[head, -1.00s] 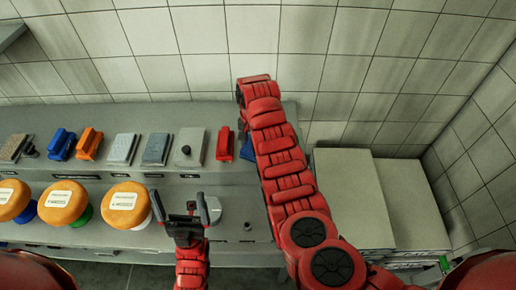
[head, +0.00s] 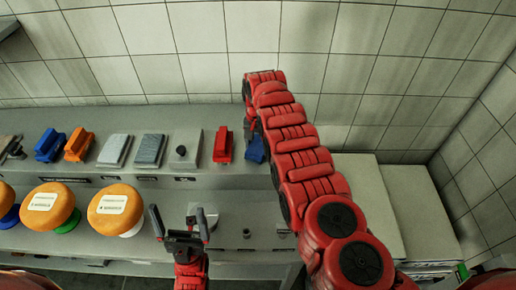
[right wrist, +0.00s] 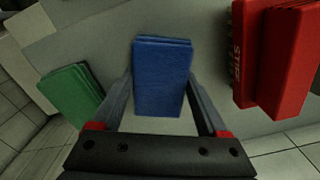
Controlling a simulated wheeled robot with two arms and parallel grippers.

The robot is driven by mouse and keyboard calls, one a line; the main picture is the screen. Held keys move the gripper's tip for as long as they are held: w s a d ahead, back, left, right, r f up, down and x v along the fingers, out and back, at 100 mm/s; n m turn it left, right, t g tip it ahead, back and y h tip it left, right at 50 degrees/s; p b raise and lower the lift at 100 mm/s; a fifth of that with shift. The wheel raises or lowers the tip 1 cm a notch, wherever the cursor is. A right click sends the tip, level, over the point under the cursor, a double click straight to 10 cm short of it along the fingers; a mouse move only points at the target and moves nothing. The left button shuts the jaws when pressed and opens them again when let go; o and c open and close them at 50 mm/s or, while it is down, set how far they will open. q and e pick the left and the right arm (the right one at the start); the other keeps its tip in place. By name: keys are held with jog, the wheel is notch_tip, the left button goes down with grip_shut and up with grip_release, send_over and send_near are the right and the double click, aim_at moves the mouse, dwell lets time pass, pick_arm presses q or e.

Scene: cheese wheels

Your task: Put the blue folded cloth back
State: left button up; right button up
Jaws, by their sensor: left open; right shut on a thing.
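The blue folded cloth (head: 257,149) shows in the head view just right of a red block on the shelf, partly hidden by my right arm. In the right wrist view the cloth (right wrist: 162,78) is between the two fingers of my right gripper (right wrist: 162,100), which is shut on it. I cannot tell whether the cloth touches the shelf surface. In the head view the right gripper is mostly hidden behind its own arm. My left gripper (head: 180,218) is open and empty, low in front of the shelf, right of the cheese wheels.
A row of blue, orange and grey items stands along the grey shelf (head: 120,182). Orange cheese wheels (head: 48,205) are lower left. A pale box top (head: 365,190) is at right.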

aim_at(258, 146)
jog(key=o, duration=1.1)
jog(key=shift+f, duration=0.1)
jog(key=shift+r, duration=0.75)
notch_tip(258, 146, up, 11)
jog(key=b, duration=0.3)
